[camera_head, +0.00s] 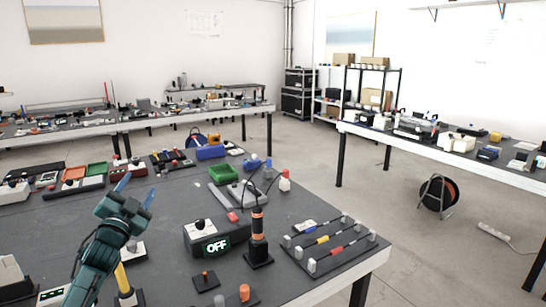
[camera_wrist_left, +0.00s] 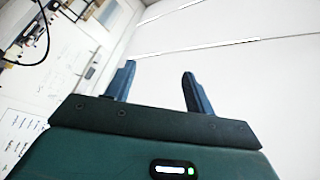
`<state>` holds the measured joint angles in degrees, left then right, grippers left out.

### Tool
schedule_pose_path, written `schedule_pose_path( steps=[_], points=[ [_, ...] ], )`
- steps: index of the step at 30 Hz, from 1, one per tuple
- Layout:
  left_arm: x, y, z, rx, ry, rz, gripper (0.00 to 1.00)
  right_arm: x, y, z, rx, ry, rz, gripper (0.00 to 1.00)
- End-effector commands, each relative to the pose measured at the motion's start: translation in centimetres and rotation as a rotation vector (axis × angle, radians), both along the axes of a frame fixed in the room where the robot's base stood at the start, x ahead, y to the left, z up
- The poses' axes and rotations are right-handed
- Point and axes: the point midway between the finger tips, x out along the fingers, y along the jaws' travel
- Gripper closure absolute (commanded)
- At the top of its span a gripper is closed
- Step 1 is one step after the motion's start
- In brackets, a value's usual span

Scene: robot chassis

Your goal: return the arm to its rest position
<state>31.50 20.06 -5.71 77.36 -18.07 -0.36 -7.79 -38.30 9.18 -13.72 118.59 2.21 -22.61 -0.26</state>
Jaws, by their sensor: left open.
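My left arm comes in from the lower left of the head view. Its teal left gripper (camera_head: 135,190) is raised over the left part of the near dark table (camera_head: 165,272). The two blue fingers are spread apart with nothing between them. In the left wrist view the same left gripper (camera_wrist_left: 160,88) shows both fingers apart, with white wall and ceiling behind them. No object shows close to the fingertips. My right gripper is not in either view.
The table holds a box reading OFF (camera_head: 213,240), an orange-and-black upright device (camera_head: 258,238), a slider panel (camera_head: 330,243) and a green bin (camera_head: 222,173). A yellow post (camera_head: 122,278) stands by my left arm. A second table (camera_head: 470,165) stands right, with floor between.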

Motion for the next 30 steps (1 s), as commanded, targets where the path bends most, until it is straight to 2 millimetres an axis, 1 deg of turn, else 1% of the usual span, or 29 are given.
schedule_pose_path(
  steps=[1,3,7,8,9,11,12,14,17,18,20,21,23,24,26,27,29,30],
  points=[
    [0.3,0.8,-1.2,-0.103,0.063,0.017,0.46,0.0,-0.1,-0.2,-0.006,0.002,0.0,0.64],
    [0.6,1.7,-3.1,-0.246,0.156,0.038,0.46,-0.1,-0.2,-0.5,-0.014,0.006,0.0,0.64],
    [0.7,2.4,-6.7,-0.489,0.327,0.065,0.46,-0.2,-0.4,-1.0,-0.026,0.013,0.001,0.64],
    [0.4,2.1,-8.0,-0.52,0.361,0.065,0.46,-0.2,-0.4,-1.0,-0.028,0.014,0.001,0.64],
    [-0.5,1.1,-9.8,-0.507,0.38,0.054,0.46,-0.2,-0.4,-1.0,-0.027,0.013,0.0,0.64],
    [-1.8,-0.2,-11.9,-0.503,0.409,0.04,0.46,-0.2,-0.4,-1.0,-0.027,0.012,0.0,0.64],
    [-2.6,-1.0,-13.3,-0.502,0.429,0.032,0.46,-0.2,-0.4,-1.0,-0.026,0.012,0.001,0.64],
    [-4.1,-2.2,-15.5,-0.503,0.461,0.019,0.46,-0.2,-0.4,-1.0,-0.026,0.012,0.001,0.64],
    [-7.3,-4.5,-19.4,-0.509,0.524,-0.007,0.46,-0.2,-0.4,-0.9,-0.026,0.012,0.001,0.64],
    [-8.8,-5.5,-21.0,-0.513,0.552,-0.018,0.46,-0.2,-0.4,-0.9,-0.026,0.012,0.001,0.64],
    [-11.5,-7.2,-23.5,-0.524,0.598,-0.036,0.46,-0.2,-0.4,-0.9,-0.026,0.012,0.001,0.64],
    [-13.6,-8.4,-25.2,-0.533,0.632,-0.049,0.46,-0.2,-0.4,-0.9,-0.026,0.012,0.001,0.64],
    [-17.1,-10.2,-27.5,-0.552,0.684,-0.068,0.46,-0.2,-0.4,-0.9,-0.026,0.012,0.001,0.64],
    [-19.5,-11.5,-28.9,-0.567,0.72,-0.08,0.46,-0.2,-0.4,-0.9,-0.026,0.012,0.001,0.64],
    [-23.4,-13.2,-30.6,-0.594,0.773,-0.096,0.46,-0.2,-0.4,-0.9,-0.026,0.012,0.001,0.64],
    [-25.9,-14.3,-31.5,-0.612,0.807,-0.104,0.46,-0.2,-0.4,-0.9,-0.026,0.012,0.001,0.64],
    [-29.3,-15.7,-32.4,-0.642,0.852,-0.115,0.46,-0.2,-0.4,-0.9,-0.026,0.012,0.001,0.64],
    [-31.3,-16.4,-32.8,-0.66,0.877,-0.12,0.46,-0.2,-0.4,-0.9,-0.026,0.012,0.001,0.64]
  ],
)
